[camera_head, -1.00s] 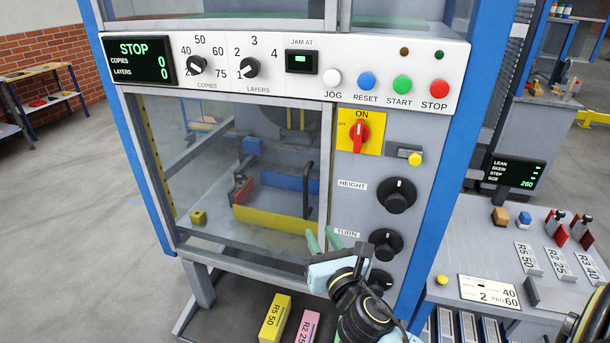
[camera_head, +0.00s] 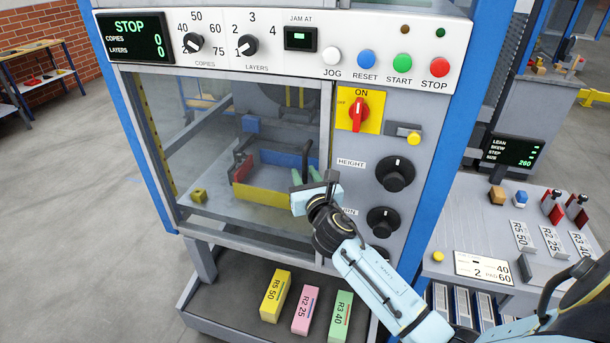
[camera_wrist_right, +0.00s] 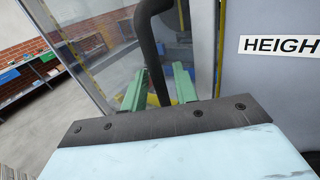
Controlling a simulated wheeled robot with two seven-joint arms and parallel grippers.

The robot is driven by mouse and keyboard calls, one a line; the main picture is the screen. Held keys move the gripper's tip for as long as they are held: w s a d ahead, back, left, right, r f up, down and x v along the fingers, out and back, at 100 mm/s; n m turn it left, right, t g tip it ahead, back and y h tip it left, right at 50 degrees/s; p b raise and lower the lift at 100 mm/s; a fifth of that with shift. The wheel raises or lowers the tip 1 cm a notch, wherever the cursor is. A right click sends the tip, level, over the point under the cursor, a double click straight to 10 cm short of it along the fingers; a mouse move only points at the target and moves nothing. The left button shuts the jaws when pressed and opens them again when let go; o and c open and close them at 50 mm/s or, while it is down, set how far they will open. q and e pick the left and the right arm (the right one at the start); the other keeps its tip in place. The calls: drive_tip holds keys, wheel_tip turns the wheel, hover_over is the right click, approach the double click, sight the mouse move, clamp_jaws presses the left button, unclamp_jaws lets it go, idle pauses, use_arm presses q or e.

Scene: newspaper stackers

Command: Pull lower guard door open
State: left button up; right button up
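The lower guard door (camera_head: 205,135) is a clear panel in a grey frame below the control panel; it looks shut in the head view. Its black bar handle (camera_head: 307,155) stands upright near the door's right edge. The handle also shows in the wrist view (camera_wrist_right: 152,50). My right gripper (camera_head: 305,174) is at the handle's lower part. In the wrist view, its two green fingers (camera_wrist_right: 158,90) are apart, one on each side of the handle, with narrow gaps visible. The handle's lower end is hidden behind the gripper. My left gripper is out of view.
The control panel (camera_head: 280,45) is above the door. A red switch (camera_head: 359,112) and black knobs (camera_head: 395,174) are on the grey panel just right of it. Yellow, pink and green blocks lie on a low shelf (camera_head: 225,308). The floor left of the machine is clear.

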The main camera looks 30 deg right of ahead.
drive_tip(key=shift+w, duration=0.1)
drive_tip(key=shift+c, duration=0.4)
clamp_jaws()
